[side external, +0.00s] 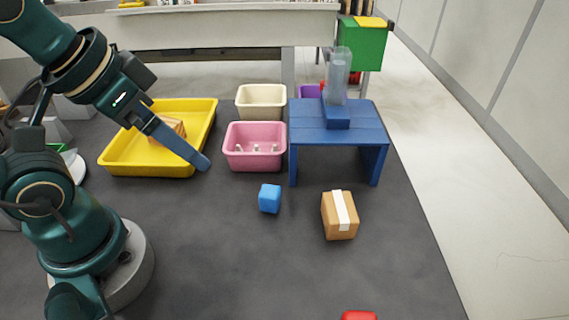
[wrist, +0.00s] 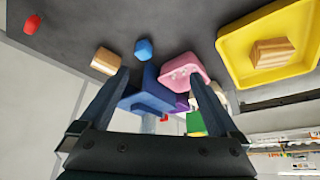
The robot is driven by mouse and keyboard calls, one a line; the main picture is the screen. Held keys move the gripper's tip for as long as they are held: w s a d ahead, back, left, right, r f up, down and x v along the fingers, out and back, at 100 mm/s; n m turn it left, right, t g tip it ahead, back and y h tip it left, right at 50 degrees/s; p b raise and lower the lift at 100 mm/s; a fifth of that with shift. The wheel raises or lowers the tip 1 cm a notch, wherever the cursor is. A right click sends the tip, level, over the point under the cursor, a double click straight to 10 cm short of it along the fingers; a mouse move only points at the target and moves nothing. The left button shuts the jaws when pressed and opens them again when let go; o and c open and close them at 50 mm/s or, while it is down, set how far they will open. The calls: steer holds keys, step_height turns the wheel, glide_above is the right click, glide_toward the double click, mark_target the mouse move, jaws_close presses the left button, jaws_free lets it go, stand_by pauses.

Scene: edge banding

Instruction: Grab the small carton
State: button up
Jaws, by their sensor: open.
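The small carton (side external: 340,215) is a brown box with a pale tape strip over its top. It sits on the dark table, in front of the blue stand, and also shows in the wrist view (wrist: 105,61) at the upper left. My gripper (side external: 203,161) is in the air near the yellow tray and pink bin, well to the left of the carton. In the wrist view its two blue fingers (wrist: 158,78) are spread apart with nothing held between them. In the side view the fingers overlap.
A blue cube (side external: 269,198) lies left of the carton. The blue stand (side external: 308,135) holds a clear container (side external: 337,80). A pink bin (side external: 254,162), a cream bin (side external: 261,115) and a yellow tray (side external: 125,165) with a wooden block stand behind. A red object (side external: 359,315) is at the front.

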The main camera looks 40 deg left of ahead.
steer(key=w+d+r+n+t+h, duration=0.2)
steer(key=w+d+r+n+t, duration=0.2)
steer(key=w+d+r+n, duration=0.4)
steer(key=w+d+r+n+t+h, duration=0.1)
steer(key=w+d+r+n+t, duration=0.2)
steer(key=w+r+n+t, duration=0.5)
steer(key=w+d+r+n+t+h, duration=0.15)
steer(key=w+d+r+n, duration=0.4)
steer(key=w+r, duration=0.55)
steer(key=n+g+y, duration=1.1)
steer(key=n+y, duration=0.4)
steer(key=n, duration=1)
glide_above(342, 212)
step_height(342, 212, down, 24)
steer(key=shift+m+t, duration=0.35)
steer(key=shift+t, duration=0.1)
step_height(342, 212, down, 18)
steer(key=shift+f, duration=0.35)
steer(key=shift+w+a+f, duration=0.15)
steer(key=shift+w+a, duration=0.05)
steer(key=shift+x, duration=2.25)
